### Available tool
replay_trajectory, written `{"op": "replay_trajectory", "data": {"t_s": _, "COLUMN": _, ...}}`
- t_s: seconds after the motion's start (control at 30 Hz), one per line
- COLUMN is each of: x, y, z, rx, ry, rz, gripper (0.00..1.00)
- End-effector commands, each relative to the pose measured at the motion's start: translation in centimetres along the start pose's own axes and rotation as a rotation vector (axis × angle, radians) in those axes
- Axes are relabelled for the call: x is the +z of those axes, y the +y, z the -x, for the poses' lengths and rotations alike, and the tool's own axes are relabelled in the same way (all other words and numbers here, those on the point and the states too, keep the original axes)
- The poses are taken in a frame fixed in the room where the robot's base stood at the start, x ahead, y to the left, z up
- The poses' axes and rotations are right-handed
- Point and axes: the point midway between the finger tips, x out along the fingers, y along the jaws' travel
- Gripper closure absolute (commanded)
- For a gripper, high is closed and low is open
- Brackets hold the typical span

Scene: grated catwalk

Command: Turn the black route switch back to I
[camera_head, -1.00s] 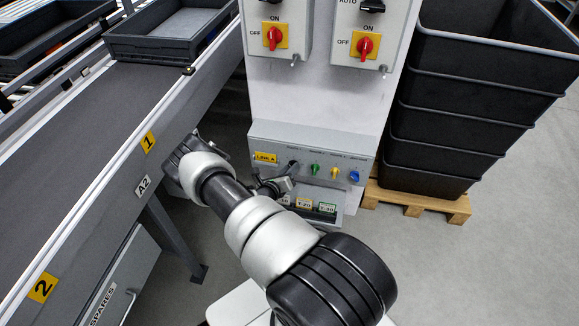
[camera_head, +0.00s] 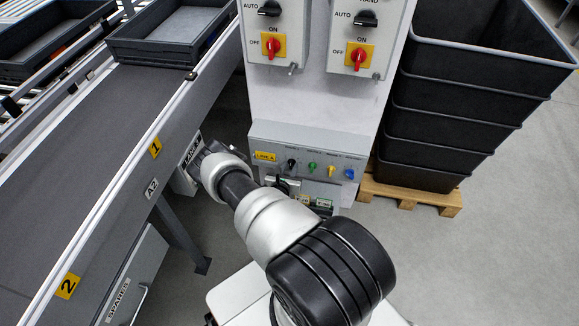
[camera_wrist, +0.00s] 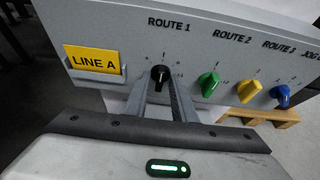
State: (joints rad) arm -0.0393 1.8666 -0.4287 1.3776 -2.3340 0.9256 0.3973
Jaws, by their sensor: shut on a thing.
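The black route switch (camera_wrist: 160,74) sits under the ROUTE 1 label on the grey LINE A panel (camera_wrist: 215,55) in the wrist view. My gripper (camera_wrist: 162,88) reaches up to it from below, with one finger on each side, and is shut on it. The small marks around the knob are too blurred to read its position surely. In the head view the black switch (camera_head: 291,163) is at the left of the row on the panel (camera_head: 345,152). My gripper (camera_head: 284,183) is just below it there, partly hidden by my arm.
Green (camera_wrist: 209,84), yellow (camera_wrist: 249,91) and blue (camera_wrist: 282,96) switches stand close to the right of the black one. A conveyor (camera_head: 110,125) runs along the left. Stacked black crates (camera_head: 440,130) stand on a pallet (camera_head: 415,195) at right. Open floor lies at lower right.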

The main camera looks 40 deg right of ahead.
Motion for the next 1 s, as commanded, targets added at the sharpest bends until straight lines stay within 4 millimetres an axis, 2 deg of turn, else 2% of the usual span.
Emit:
{"op": "replay_trajectory", "data": {"t_s": 0.37, "x": 0.1, "y": 0.0, "z": -0.1, "rx": 0.002, "ry": -0.002, "rz": -0.004, "gripper": 0.98}}
{"op": "replay_trajectory", "data": {"t_s": 0.4, "x": 0.1, "y": 0.0, "z": -0.1, "rx": 0.002, "ry": -0.002, "rz": -0.004, "gripper": 0.72}}
{"op": "replay_trajectory", "data": {"t_s": 0.77, "x": 0.1, "y": 0.1, "z": 0.4, "rx": 0.002, "ry": 0.000, "rz": -0.004, "gripper": 0.72}}
{"op": "replay_trajectory", "data": {"t_s": 0.87, "x": 0.2, "y": 0.1, "z": 1.6, "rx": 0.002, "ry": 0.001, "rz": -0.003, "gripper": 0.72}}
{"op": "replay_trajectory", "data": {"t_s": 1.0, "x": 0.3, "y": 0.1, "z": 4.5, "rx": 0.003, "ry": 0.001, "rz": -0.001, "gripper": 0.72}}
